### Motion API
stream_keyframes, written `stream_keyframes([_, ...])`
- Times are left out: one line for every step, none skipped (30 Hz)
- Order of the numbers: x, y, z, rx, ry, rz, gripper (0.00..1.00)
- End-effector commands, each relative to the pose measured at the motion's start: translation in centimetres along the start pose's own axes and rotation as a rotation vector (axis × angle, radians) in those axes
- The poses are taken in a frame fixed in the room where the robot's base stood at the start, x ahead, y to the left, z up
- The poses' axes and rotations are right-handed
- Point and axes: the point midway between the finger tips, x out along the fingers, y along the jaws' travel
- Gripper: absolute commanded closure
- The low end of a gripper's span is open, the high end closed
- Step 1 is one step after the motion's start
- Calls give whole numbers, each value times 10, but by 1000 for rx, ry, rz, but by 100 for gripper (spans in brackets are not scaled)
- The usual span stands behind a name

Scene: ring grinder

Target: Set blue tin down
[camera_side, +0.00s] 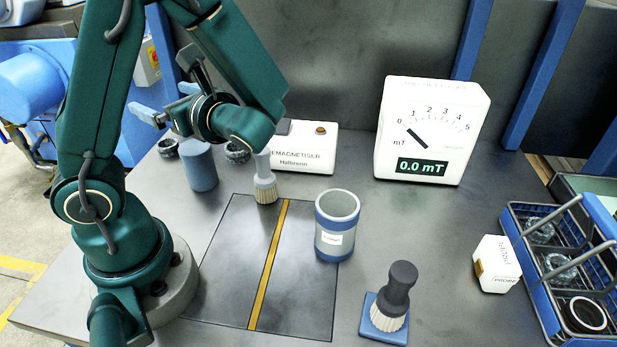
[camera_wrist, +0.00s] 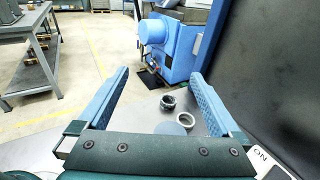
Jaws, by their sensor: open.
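The blue tin (camera_side: 199,168) stands upright on the grey bench, left of the demagnetiser, in the side view. In the wrist view its round top (camera_wrist: 170,129) shows low between the jaws, partly hidden by my gripper's body. My gripper (camera_side: 166,102) is open, with its pale blue fingers spread, and is above the tin and to its left. In the wrist view the spread fingers (camera_wrist: 158,85) hold nothing. The tin is apart from both fingers.
Two small rings (camera_side: 168,148) (camera_side: 237,152) flank the tin. A demagnetiser (camera_side: 305,150), a brush (camera_side: 265,185), a grey-and-blue pot (camera_side: 337,225) and a meter reading 0.0 mT (camera_side: 430,130) stand rightward. A second brush (camera_side: 397,290), white block (camera_side: 495,264) and blue basket (camera_side: 540,290) are further right.

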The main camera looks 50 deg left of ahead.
Motion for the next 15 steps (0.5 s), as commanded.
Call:
stream_keyframes([4,8,-3,-20,40,80,0])
stream_keyframes([6,13,-6,-29,64,125,0])
stream_keyframes([7,20,-9,-44,100,186,0])
stream_keyframes([7,25,-11,-56,127,233,0])
stream_keyframes([8,29,-14,-68,158,281,0])
stream_keyframes([7,35,-18,-90,203,349,0])
stream_keyframes([7,39,-21,-109,241,402,0])
stream_keyframes([6,43,-24,-130,281,457,0])
stream_keyframes([4,47,-29,-164,339,532,0])
stream_keyframes([1,49,-32,-194,389,590,0])
stream_keyframes([-1,50,-35,-228,442,647,0])
stream_keyframes([-4,50,-39,-280,516,721,0])
stream_keyframes([-7,49,-41,-322,573,773,0])
stream_keyframes([-9,46,-42,-367,629,819,0])
stream_keyframes([-12,41,-43,-426,700,871,0])
